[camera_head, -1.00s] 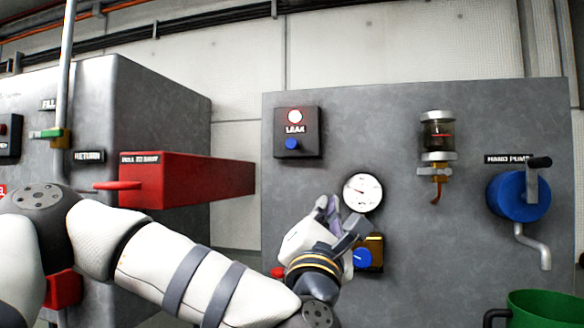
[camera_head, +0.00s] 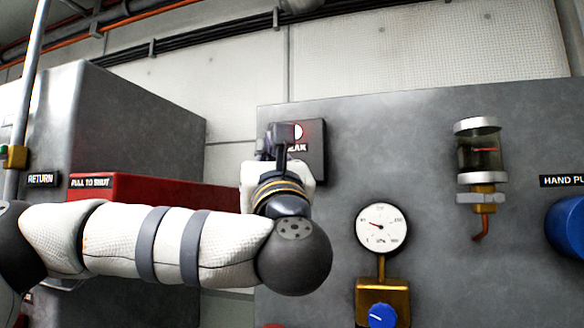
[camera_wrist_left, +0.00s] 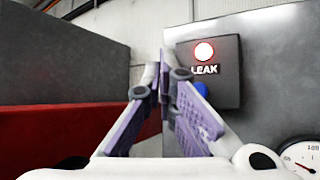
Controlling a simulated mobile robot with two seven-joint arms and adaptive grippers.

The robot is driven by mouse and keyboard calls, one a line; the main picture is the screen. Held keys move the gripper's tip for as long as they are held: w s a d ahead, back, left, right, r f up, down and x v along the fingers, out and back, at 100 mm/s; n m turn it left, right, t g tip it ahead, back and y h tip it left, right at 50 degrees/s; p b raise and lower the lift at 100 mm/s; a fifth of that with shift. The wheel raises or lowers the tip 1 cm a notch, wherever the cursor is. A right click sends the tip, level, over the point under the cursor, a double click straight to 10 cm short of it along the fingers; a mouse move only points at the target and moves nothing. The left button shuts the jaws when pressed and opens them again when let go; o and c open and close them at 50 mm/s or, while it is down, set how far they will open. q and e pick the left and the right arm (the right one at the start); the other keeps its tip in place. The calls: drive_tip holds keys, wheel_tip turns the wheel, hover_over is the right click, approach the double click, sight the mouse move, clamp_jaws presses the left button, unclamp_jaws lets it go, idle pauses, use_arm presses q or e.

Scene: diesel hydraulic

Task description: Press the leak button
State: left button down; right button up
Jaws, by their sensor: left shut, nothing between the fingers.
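The dark leak box (camera_head: 317,150) is mounted on the upper left of the grey panel. Its round white lamp with a red rim (camera_wrist_left: 204,52) and the "LEAK" label show clearly in the left wrist view. My left gripper (camera_head: 277,138) is shut and empty, in front of the left part of the box. In the left wrist view its fingertips (camera_wrist_left: 166,62) meet just left of the box. I cannot tell whether it touches anything. My right gripper is not in view.
A red box labelled "PULL TO SHUT" (camera_head: 150,188) lies left of my gripper, behind my arm. A pressure gauge (camera_head: 382,229) and a blue knob (camera_head: 382,315) are lower right. A glass-bodied fitting (camera_head: 480,152) hangs farther right. The panel between is bare.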

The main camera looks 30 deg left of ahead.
use_arm(q)
drive_tip(key=w+a+b, duration=0.1)
drive_tip(key=w+a, duration=0.1)
drive_tip(key=w, duration=0.6)
drive_tip(key=shift+w, duration=0.2)
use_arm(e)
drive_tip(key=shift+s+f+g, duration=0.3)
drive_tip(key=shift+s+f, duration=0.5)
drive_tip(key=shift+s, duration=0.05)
use_arm(q)
drive_tip(key=shift+w, duration=0.1)
idle(0.5)
drive_tip(key=shift+w+a+b, duration=0.1)
drive_tip(key=shift+w+b, duration=0.2)
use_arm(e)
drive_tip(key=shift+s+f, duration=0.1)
use_arm(q)
drive_tip(key=shift+w+a, duration=0.15)
drive_tip(key=shift+w, duration=0.45)
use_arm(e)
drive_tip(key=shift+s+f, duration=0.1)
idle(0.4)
use_arm(q)
drive_tip(key=shift+s+d, duration=0.2)
drive_tip(key=shift+s, duration=0.8)
